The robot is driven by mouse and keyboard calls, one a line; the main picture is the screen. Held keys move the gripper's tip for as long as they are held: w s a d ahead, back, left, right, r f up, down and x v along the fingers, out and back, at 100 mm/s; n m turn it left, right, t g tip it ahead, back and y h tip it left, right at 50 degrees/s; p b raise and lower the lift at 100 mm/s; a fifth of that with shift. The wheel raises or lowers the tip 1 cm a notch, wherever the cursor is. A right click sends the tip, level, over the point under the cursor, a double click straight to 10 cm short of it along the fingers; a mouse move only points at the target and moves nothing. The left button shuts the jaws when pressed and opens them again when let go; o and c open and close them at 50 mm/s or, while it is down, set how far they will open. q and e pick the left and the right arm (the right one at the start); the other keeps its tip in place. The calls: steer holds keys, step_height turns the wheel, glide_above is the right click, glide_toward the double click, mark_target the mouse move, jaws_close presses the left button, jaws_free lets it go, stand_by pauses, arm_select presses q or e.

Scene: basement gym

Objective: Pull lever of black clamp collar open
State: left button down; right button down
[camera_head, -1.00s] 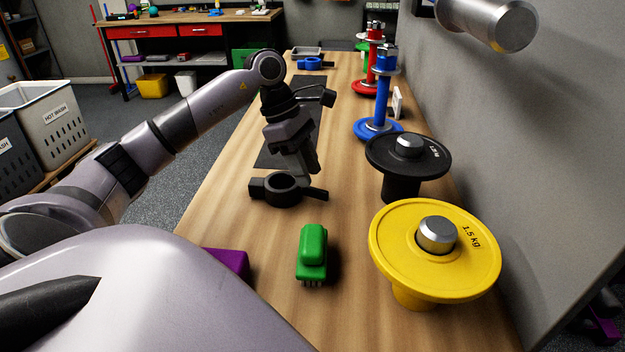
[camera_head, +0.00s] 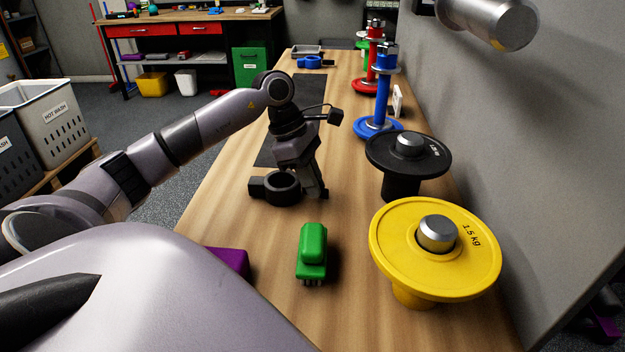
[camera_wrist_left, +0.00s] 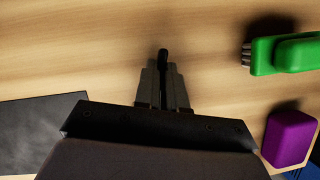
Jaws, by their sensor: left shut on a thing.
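The black clamp collar (camera_head: 283,199) lies flat on the wooden table, with its ring open upwards and a block on its left side. My left gripper (camera_head: 318,192) is at the right side of the collar, low at the table, shut on the collar's lever. In the head view the fingers hide most of the lever. In the left wrist view the dark lever's end (camera_wrist_left: 163,56) sticks out between the two fingers of my left gripper (camera_wrist_left: 162,85); the ring cannot be seen there. My right gripper is not in view.
A green brush (camera_head: 312,250) lies in front of the collar, and a purple block (camera_head: 232,262) stands left of it. A yellow weight plate (camera_head: 385,262) and a black one (camera_head: 380,155) stand to the right, near the wall. A dark mat (camera_head: 309,95) lies behind.

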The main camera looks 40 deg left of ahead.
arm_select(q)
steer(key=shift+w+n+t, duration=0.1)
steer(key=shift+n+t, duration=0.2)
steer(key=shift+n, duration=0.4)
steer(key=c, duration=1.2)
jaws_free()
steer(key=shift+v, duration=3.65)
steer(key=shift+d, duration=0.1)
